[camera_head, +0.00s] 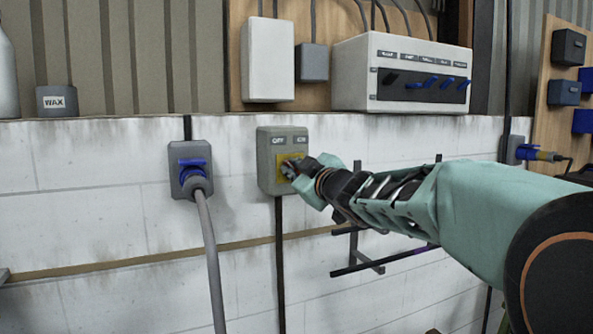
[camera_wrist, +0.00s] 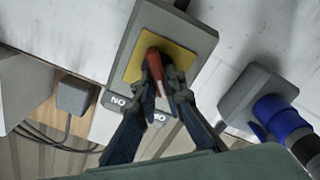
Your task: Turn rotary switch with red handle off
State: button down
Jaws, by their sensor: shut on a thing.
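The rotary switch is a grey box (camera_head: 272,178) on the white block wall, with a yellow plate and labels along its top edge, one reading OFF. In the wrist view the box (camera_wrist: 196,40) appears turned upside down, with its yellow plate (camera_wrist: 178,62) under the red handle (camera_wrist: 153,60). My gripper (camera_wrist: 162,84) is shut on the red handle, one finger on each side of its lower part. In the head view my gripper (camera_head: 298,170) covers most of the handle. The handle's exact setting against the labels is hard to tell.
A socket with a blue plug (camera_head: 193,172) and grey cable is left of the switch; it also shows in the wrist view (camera_wrist: 275,115). Above stand a white box (camera_head: 268,60) and a breaker panel (camera_head: 400,72). A dark rack (camera_head: 372,255) hangs below my arm.

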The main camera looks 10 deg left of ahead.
jog(key=c, duration=2)
grip_release()
jog(key=shift+s, duration=0.1)
jog(key=v, duration=0.7)
jog(key=shift+s+d, duration=0.1)
jog(key=shift+d, duration=0.05)
